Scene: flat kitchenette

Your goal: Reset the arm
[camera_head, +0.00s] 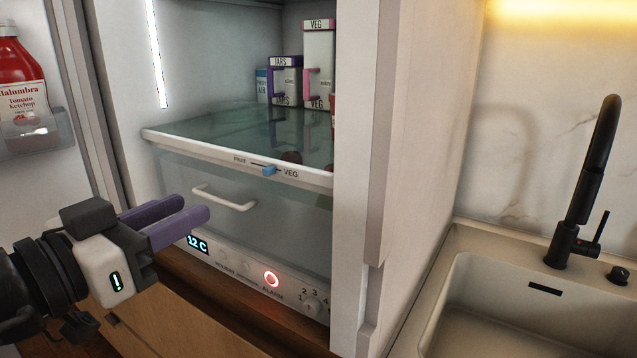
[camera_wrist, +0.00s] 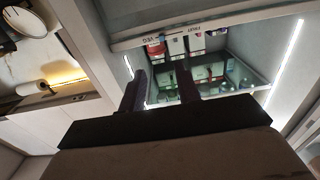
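My gripper (camera_head: 197,208) is at the lower left in the head view, in front of the open fridge and its drawer. Its two purple fingers point right toward the drawer front and stand apart with nothing between them. The wrist view shows the same dark fingers (camera_wrist: 162,82) with a clear gap. That view looks into the lit fridge and appears upside down. No contact between the gripper and the fridge shows.
The fridge has a glass shelf (camera_head: 225,128) with boxes marked VEG (camera_head: 319,60) and JARS (camera_head: 286,84). Below are a handled drawer (camera_head: 190,180) and a panel with a red-lit alarm button (camera_head: 271,279). The open door holds a ketchup bottle (camera_head: 22,85). A sink (camera_head: 530,320) and black faucet (camera_head: 590,170) stand right.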

